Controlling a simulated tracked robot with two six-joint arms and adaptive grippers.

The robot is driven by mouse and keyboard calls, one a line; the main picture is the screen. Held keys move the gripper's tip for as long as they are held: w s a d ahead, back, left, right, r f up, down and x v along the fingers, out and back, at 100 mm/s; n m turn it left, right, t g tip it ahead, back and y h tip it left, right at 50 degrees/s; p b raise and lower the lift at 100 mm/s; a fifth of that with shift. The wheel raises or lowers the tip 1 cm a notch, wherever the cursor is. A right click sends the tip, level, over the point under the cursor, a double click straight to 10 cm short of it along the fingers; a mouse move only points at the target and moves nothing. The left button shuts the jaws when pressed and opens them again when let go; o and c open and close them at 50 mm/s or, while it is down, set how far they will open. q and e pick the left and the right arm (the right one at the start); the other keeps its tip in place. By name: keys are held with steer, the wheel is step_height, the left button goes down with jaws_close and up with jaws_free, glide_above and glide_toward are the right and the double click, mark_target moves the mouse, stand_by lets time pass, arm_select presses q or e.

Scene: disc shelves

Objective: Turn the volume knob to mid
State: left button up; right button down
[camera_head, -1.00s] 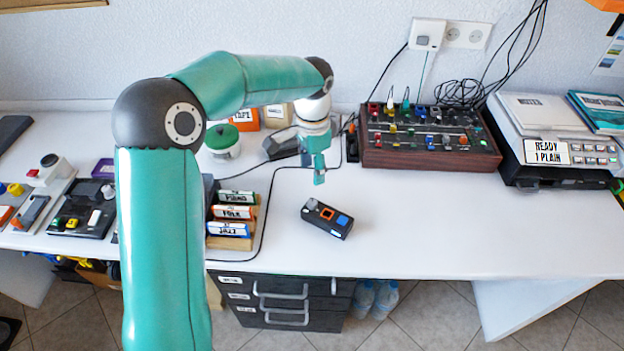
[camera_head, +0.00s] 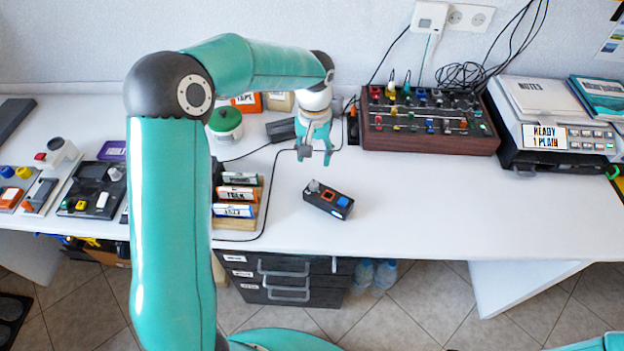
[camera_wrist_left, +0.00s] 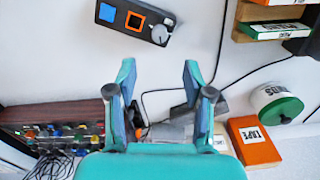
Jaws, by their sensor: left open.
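A small black box (camera_head: 337,207) lies on the white desk with an orange-framed square, a blue square and a grey knob (camera_head: 314,186) at its left end. In the left wrist view the box (camera_wrist_left: 127,18) is at the top, and its knob (camera_wrist_left: 159,35) sits just beyond the fingertips. My left gripper (camera_head: 317,158) is open and empty above the desk, behind the knob in the head view and apart from it. Its two spread fingers also show in the left wrist view (camera_wrist_left: 158,70). My right gripper is not in view.
A wooden rack of labelled cases (camera_head: 235,223) stands left of the box, with a black cable beside it. A mixer with many coloured knobs (camera_head: 430,143) stands behind right. A green-lidded jar (camera_head: 226,123) is behind left. The desk right of the box is clear.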

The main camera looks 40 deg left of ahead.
mark_target(314, 184)
arm_select(q)
step_height(314, 184, down, 11)
steer(key=shift+r+p, duration=0.1)
steer(key=shift+p, duration=0.3)
